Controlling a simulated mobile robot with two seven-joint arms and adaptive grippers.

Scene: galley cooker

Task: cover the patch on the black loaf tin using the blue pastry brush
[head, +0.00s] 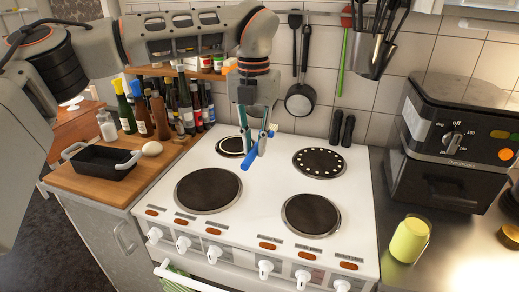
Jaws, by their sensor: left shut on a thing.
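The black loaf tin (98,174) with pale loop handles sits on the wooden counter at the left of the head view. I cannot make out the patch on it. The blue pastry brush (250,160) is between the fingers of my left gripper (254,143), which is shut on it above the back of the cooker, to the right of the tin and apart from it. The brush is held tilted, and part of it is hidden by the fingers. My right gripper is not in view.
The white cooker top (252,205) has several dark hotplates. Bottles (143,115) crowd the counter behind the tin, with an egg-like white object (152,149) beside it. A black appliance (455,140) and a yellow-green cup (409,240) stand at right. Utensils hang at the back.

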